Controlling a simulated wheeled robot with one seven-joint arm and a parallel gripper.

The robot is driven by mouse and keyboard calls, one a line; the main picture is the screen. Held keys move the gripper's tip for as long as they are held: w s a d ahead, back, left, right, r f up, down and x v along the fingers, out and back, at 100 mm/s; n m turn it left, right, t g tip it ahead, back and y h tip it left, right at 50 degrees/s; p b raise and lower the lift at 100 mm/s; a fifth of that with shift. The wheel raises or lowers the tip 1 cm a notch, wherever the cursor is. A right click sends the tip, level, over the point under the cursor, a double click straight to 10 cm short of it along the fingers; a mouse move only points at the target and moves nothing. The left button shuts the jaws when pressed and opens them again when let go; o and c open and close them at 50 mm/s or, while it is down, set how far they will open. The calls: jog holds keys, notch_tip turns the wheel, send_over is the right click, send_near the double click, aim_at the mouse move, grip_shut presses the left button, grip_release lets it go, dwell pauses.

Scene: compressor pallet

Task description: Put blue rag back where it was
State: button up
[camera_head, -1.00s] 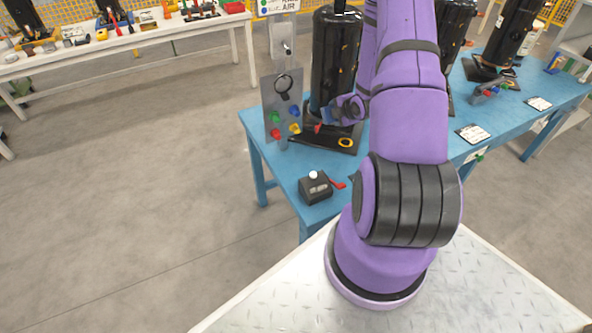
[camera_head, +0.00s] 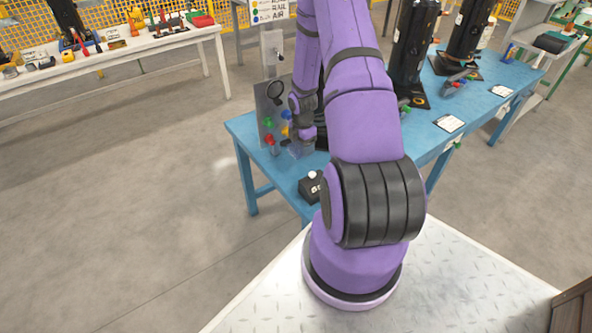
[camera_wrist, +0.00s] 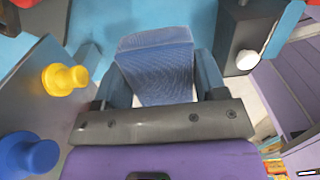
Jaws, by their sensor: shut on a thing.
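The blue rag (camera_wrist: 155,68) is a folded, ribbed piece of cloth. In the wrist view it sits between the two fingers of my gripper (camera_wrist: 158,82), which is shut on it. The blue table (camera_wrist: 140,18) shows beyond the rag. In the head view my gripper (camera_head: 302,148) points down over the near left end of the blue table (camera_head: 240,126), beside the panel with coloured knobs. I cannot make out the rag clearly there.
The upright grey panel (camera_head: 264,100) stands close to my gripper; its yellow knob (camera_wrist: 65,80) and blue knob (camera_wrist: 28,157) are near in the wrist view. A dark box with a white button (camera_head: 311,188) sits at the table's near edge. Black cylinders (camera_head: 412,45) stand farther right.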

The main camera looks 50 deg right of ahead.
aim_at(302, 169)
jog(key=shift+f, duration=4.65)
jog(key=shift+f, duration=0.15)
jog(key=o, duration=0.9)
notch_tip(302, 169, up, 12)
jog(key=shift+a+r, duration=0.1)
jog(key=shift+r, duration=0.05)
